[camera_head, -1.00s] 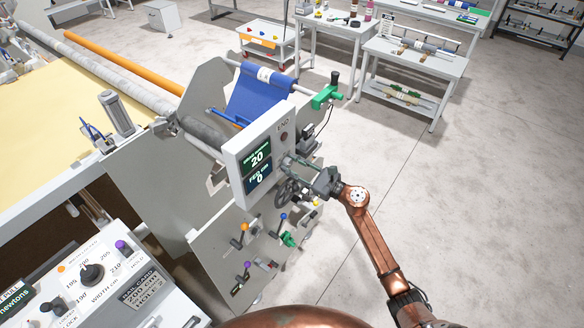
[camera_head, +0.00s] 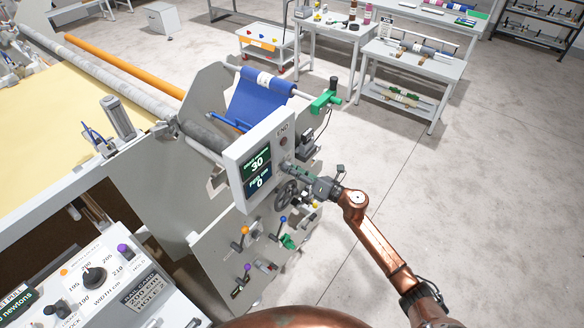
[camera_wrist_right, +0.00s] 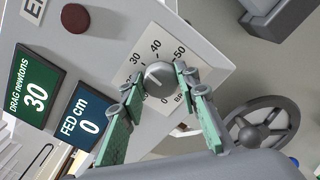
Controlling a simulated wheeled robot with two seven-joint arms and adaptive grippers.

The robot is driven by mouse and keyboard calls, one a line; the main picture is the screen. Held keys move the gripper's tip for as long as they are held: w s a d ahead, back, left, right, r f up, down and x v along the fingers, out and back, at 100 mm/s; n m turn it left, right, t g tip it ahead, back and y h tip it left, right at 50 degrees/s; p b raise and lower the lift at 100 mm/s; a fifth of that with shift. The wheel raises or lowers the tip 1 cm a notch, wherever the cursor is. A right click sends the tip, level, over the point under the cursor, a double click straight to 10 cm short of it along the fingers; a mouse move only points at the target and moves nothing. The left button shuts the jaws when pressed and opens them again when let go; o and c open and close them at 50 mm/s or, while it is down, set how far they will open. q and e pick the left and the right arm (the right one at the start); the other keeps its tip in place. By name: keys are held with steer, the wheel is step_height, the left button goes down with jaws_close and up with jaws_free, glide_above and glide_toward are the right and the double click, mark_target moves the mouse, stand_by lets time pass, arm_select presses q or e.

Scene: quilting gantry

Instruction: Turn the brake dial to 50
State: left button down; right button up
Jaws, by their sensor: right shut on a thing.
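The brake dial (camera_wrist_right: 160,78) is a grey round knob on a pale scale plate, with the numbers 30, 40 and 50 showing around it in the right wrist view. My right gripper (camera_wrist_right: 160,95) has its two green-padded fingers on either side of the knob and is shut on it. In the head view my right gripper (camera_head: 300,172) reaches the panel from the right and hides the dial. The drag display (camera_wrist_right: 33,93) reads 30 newtons; it also shows in the head view (camera_head: 256,164). My left gripper is not in view.
The fed display (camera_wrist_right: 85,117) beside it reads 0 cm. A dark red button (camera_wrist_right: 77,17) is on the same panel. A handwheel (camera_wrist_right: 262,122) stands close to the right of my gripper. Coloured levers (camera_head: 245,231) stick out below the panel.

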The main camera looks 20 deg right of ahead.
steer(key=shift+w+d+m+p, duration=0.15)
steer(key=shift+m+p, duration=1.7)
steer(key=shift+m, duration=2.15)
steer(key=shift+d+m+p, duration=0.1)
steer(key=shift+m+p, duration=1.7)
steer(key=shift+m, duration=2.2)
steer(key=shift+f, duration=0.1)
steer(key=o, duration=1.1)
steer(key=shift+f, duration=0.1)
steer(key=shift+o, duration=0.3)
steer(key=shift+a, duration=0.1)
